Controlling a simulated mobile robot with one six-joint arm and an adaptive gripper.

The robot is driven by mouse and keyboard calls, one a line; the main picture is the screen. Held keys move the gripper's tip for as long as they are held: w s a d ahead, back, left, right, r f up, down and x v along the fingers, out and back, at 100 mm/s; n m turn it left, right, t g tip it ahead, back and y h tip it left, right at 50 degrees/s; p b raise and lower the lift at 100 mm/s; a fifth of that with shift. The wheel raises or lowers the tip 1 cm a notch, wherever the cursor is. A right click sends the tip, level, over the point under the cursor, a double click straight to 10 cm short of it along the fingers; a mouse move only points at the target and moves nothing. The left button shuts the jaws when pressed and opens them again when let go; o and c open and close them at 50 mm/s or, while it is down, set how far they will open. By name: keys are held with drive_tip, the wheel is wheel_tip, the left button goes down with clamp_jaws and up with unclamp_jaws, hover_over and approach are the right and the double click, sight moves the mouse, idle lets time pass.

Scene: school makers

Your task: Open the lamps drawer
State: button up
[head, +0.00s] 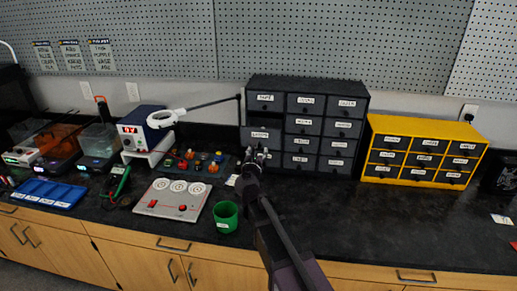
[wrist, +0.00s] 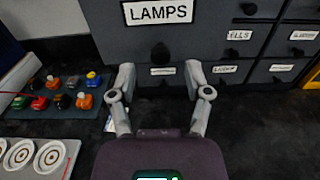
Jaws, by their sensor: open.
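The lamps drawer (wrist: 110,38) has a dark grey front with a white LAMPS label and a round dark knob (wrist: 160,53). It is in the left column of the dark drawer cabinet; in the head view its front (head: 246,133) stands out from the cabinet with a dark gap above, so it looks partly pulled out. My gripper (wrist: 160,72) is open and empty, its fingertips spread to either side just below the knob, not closed on it. In the head view my gripper (head: 256,154) is in front of the drawer and hides its lower part.
A yellow drawer cabinet (head: 367,150) stands to the right. A green cup (head: 226,217), a grey panel with dials (head: 160,205) and a board of coloured parts (head: 190,165) are on the left. A lamp arm (head: 208,104) reaches near the cabinet. The black counter (head: 350,215) is clear at front right.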

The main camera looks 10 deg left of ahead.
drive_tip(key=s, duration=0.9)
drive_tip(key=shift+s+a, duration=0.15)
drive_tip(key=s+d+f+m+g+h+p, duration=0.1)
drive_tip(key=d+f+m+g+h+p, duration=0.2)
drive_tip(key=d+m, duration=0.7)
drive_tip(key=s+d+f+m+g+h, duration=0.2)
drive_tip(key=d+f+m+g+h, duration=0.3)
drive_tip(key=d+m, duration=0.55)
drive_tip(key=s+d+f+m+g+y+p, duration=0.1)
drive_tip(key=s+d+m+g+y+p, duration=0.1)
drive_tip(key=s+d+m+g+y, duration=0.2)
drive_tip(key=s+d+f+m+g+y+p, duration=0.2)
drive_tip(key=s+d+m+g+y, duration=0.2)
drive_tip(key=s+m, duration=0.5)
drive_tip(key=shift+s+d+f+m+g+y, duration=0.2)
drive_tip(key=shift+m+g+y, duration=0.1)
drive_tip(key=shift+m+g, duration=0.75)
